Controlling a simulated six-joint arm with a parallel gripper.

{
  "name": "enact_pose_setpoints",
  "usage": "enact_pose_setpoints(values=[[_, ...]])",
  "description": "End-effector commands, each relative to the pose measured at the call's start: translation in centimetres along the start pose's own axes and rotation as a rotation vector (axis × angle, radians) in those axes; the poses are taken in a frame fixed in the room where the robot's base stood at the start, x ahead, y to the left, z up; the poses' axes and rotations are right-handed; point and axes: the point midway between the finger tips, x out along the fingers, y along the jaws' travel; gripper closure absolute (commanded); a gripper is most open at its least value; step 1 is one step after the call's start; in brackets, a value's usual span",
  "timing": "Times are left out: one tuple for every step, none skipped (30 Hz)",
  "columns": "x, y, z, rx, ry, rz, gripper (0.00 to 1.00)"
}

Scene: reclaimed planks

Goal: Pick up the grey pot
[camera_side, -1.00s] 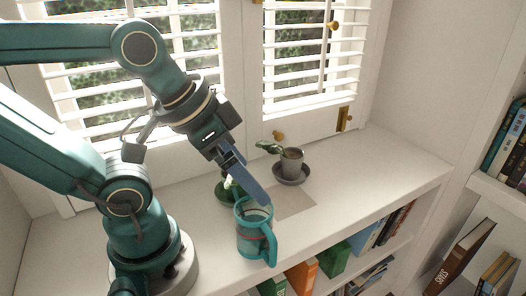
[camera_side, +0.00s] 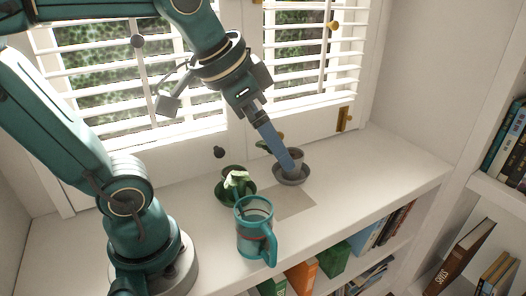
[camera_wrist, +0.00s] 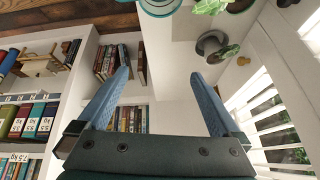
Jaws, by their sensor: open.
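The grey pot (camera_side: 298,158) holds a plant with green leaves and stands upright on a grey saucer (camera_side: 292,181) on the white shelf top. My gripper (camera_side: 290,168) is open; its blue fingers reach down in front of the pot and hide part of it in the side view. I cannot tell there whether they touch it. In the wrist view the grey pot (camera_wrist: 209,44) shows just beyond the right fingertip, not between the two fingers of my gripper (camera_wrist: 160,73). Nothing is between the fingers.
A teal mug (camera_side: 252,238) stands nearer the front edge. A green pot with a pale plant (camera_side: 236,181) on a green saucer stands left of the grey pot. Shuttered windows (camera_side: 300,75) rise behind. The shelf top right of the grey pot is clear.

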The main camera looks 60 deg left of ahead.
Motion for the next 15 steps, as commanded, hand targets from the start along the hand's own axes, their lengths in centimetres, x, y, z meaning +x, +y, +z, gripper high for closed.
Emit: enact_pose_setpoints(values=[[0.3,-0.7,-1.4,0.005,-0.018,-0.004,0.00],[0.5,-1.2,-2.1,0.009,-0.027,-0.006,0.00],[0.8,-1.8,-3.0,0.014,-0.039,-0.008,0.00],[1.1,-2.3,-3.8,0.017,-0.048,-0.010,0.00],[1.5,-2.8,-4.4,0.019,-0.059,-0.011,0.00],[2.0,-3.5,-5.3,0.021,-0.072,-0.013,0.00],[2.5,-4.1,-5.8,0.022,-0.084,-0.013,0.00],[3.0,-4.7,-6.3,0.022,-0.095,-0.014,0.00],[3.8,-5.5,-7.0,0.021,-0.111,-0.014,0.00],[4.3,-6.1,-7.4,0.020,-0.122,-0.014,0.00],[5.0,-6.7,-7.8,0.017,-0.134,-0.013,0.00],[5.9,-7.6,-8.2,0.014,-0.152,-0.012,0.00],[6.6,-8.2,-8.5,0.010,-0.164,-0.011,0.00],[7.3,-8.9,-8.7,0.005,-0.176,-0.010,0.00],[8.4,-9.8,-8.9,-0.002,-0.194,-0.007,0.00]])
